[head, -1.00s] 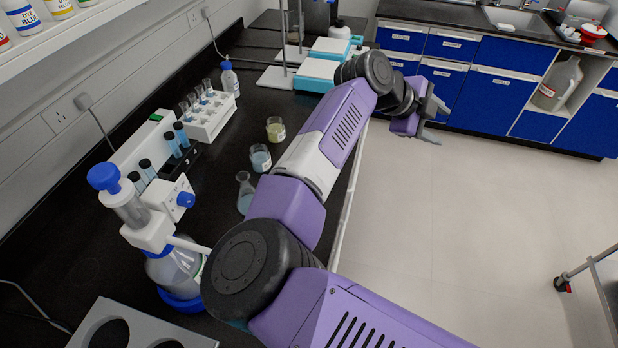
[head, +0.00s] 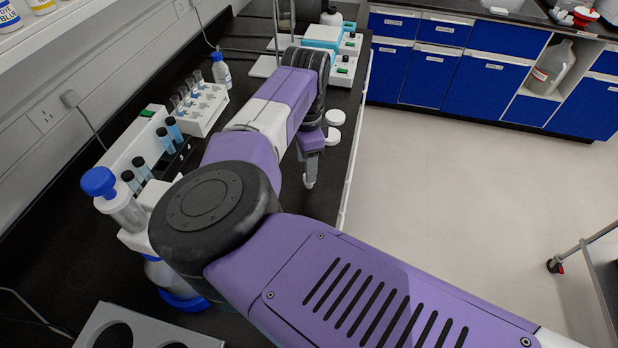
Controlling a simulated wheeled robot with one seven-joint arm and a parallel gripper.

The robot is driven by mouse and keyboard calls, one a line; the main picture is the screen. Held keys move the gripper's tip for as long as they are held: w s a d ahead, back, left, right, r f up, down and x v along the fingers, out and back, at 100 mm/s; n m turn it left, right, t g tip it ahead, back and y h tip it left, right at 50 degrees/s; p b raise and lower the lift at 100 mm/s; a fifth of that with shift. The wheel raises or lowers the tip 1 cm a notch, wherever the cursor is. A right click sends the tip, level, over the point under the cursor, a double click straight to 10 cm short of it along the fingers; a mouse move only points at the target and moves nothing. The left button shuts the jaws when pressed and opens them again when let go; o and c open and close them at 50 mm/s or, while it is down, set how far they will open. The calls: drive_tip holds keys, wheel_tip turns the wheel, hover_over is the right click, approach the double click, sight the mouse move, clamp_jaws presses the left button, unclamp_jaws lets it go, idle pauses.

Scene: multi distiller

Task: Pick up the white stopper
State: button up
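Two white round pieces lie on the black bench near its front edge, one (head: 335,117) a little farther back than the other (head: 332,136). Either may be the white stopper; I cannot tell which. My arm hides part of the bench behind and left of the gripper.
A tube rack (head: 205,112) and a blue-capped bottle (head: 221,72) stand left of my arm. A dispenser bottle with a blue top (head: 98,181) is at the near left. Balances or hotplates (head: 345,62) stand at the back. Floor is open to the right.

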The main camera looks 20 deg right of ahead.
wheel_tip(320, 180, down, 5)
drive_tip(key=shift+f+p, duration=0.1)
drive_tip(key=shift+p, duration=0.5)
drive_tip(key=shift+d, duration=0.1)
clamp_jaws()
